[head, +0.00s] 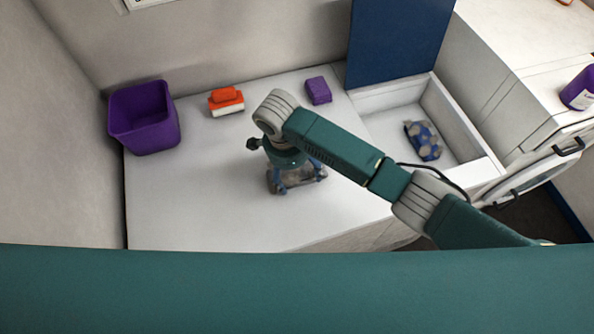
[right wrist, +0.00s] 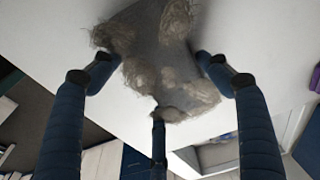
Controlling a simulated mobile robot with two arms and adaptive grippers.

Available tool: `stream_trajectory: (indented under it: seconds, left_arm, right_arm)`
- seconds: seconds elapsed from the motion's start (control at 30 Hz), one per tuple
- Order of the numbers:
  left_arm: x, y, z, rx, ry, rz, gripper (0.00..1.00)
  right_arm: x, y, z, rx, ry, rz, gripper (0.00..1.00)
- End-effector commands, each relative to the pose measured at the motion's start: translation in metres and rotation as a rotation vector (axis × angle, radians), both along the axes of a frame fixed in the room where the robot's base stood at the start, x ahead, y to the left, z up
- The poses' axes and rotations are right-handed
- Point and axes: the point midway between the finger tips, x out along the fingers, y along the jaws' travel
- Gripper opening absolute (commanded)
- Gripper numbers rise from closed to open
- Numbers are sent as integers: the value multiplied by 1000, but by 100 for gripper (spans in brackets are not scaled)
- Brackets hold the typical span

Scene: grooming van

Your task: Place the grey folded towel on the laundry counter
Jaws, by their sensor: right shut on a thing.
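The grey folded towel (head: 284,184) is at the middle of the white counter (head: 200,200) in the head view, partly hidden by my right gripper (head: 297,172). In the right wrist view the grey towel (right wrist: 160,55) carries several tufts of tan fur. My right gripper's blue fingers are closed around it from three sides. The towel is at or just above the counter top; I cannot tell whether it touches. My left gripper is not in view.
A purple bin (head: 145,118), an orange and white brush-like object (head: 226,100) and a purple block (head: 318,90) stand along the back. The counter's left front is clear.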

Motion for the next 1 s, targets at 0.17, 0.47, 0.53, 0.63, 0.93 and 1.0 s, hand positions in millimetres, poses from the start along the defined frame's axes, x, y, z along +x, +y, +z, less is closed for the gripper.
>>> stream_trajectory:
  seconds: [0.17,0.47,0.53,0.63,0.93,1.0]
  left_arm:
    - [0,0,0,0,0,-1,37]
    - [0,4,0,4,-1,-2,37]
    - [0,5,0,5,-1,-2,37]
    - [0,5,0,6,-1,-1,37]
    - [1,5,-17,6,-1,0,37]
    - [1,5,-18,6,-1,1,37]
  right_arm:
    - [0,0,-2,0,1,0,50]
    - [0,0,-2,0,0,0,94]
    - [0,0,-2,0,0,0,94]
    - [0,0,0,0,-1,0,94]
    - [-1,8,41,6,-4,2,94]
    - [-1,10,59,5,-5,2,94]
